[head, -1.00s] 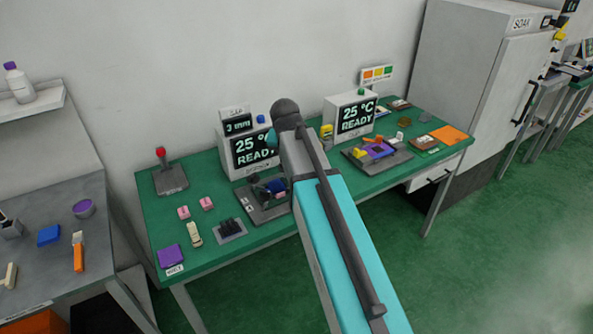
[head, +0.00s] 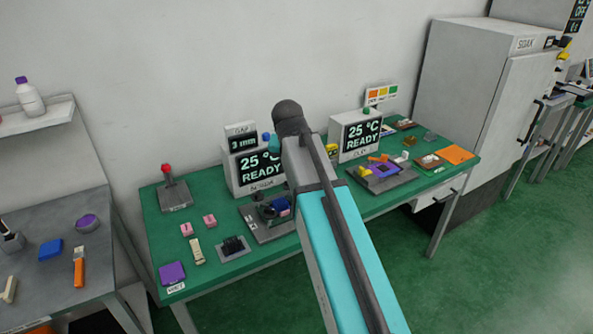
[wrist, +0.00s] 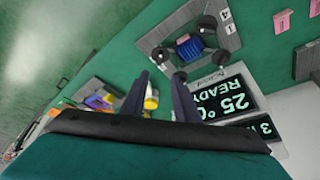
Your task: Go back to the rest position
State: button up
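My gripper (wrist: 159,80) shows in the wrist view with its two dark fingers apart and nothing between them. It is above the green bench (head: 215,272); its height is hard to tell. In the head view my arm hides it. A grey fixture (head: 258,230) with a blue ribbed piece sits beside my arm. In the wrist view this blue piece (wrist: 188,47) lies beyond the fingertips, apart from them.
Two "25 °C READY" display boxes (head: 240,180) (head: 345,143) stand at the bench's back. A red-knobbed lever (head: 167,172) stands at the left. Small pink blocks and a purple pad (head: 172,272) lie in front. A grey side table (head: 50,285) is at left; a tall cabinet (head: 470,85) at right.

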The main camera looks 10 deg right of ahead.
jog(key=s+d+f+n+g+p, duration=0.1)
jog(key=s+f+g, duration=0.1)
jog(key=s+f, duration=0.5)
jog(key=s+d+f+n+g+h+p, duration=0.1)
jog(key=s+d+f+n+g+p, duration=0.1)
jog(key=f, duration=0.9)
jog(key=s+d+f+n+g+p, duration=0.1)
jog(key=s+f+g, duration=0.3)
jog(key=f, duration=0.6)
jog(key=s+a+f+n+y+b, duration=0.1)
jog(key=s+a+f+b, duration=0.1)
jog(key=s+f, duration=1.1)
jog(key=s+a+f+n+g+y+b, duration=0.1)
jog(key=s+a+f, duration=0.4)
jog(key=s+f, duration=0.8)
jog(key=shift+s+a+f+g+y+b, duration=0.3)
jog(key=shift+s+y+b, duration=0.25)
jog(key=shift+s, duration=1.75)
jog(key=shift+d, duration=0.1)
